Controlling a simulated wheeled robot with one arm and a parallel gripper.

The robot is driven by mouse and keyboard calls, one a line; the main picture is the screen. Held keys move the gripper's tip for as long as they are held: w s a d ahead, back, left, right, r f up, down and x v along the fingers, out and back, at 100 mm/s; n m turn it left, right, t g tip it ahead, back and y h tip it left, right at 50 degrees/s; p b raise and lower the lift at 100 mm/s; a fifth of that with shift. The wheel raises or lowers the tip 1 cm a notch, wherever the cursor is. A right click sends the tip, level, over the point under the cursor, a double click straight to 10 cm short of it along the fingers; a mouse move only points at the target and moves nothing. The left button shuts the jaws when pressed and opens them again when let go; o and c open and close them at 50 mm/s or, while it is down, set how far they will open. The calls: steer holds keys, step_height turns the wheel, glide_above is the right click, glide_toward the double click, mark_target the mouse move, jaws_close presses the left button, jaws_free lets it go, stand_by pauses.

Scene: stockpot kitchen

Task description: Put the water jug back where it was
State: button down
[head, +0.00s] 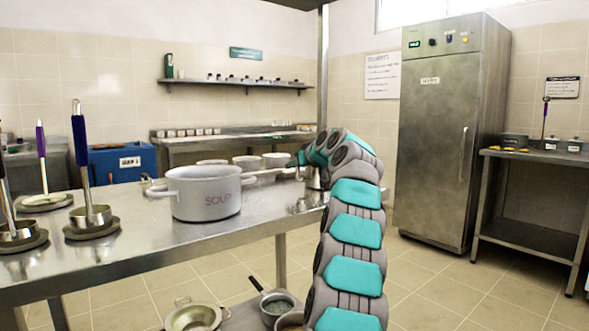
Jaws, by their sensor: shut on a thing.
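My gripper (297,164) is at the far right part of the steel table (255,213), small and partly hidden by my own arm. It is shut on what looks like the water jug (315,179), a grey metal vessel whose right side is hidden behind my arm. I cannot tell whether the jug touches the table. A white stockpot (205,192) marked SOUP stands on the table to the left of my gripper.
Several pale bowls (248,161) stand behind the pot. Ladles in metal holders (91,218) stand at the table's left. A pan (277,307) and a colander (194,316) lie low under the table. A steel fridge (447,130) and a side table (532,156) stand right.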

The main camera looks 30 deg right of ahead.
steer(key=shift+f, duration=0.15)
steer(key=c, duration=0.8)
jaws_free()
steer(key=shift+c, duration=0.2)
steer(key=shift+r, duration=0.2)
steer(key=b+v, duration=0.2)
steer(key=v, duration=1)
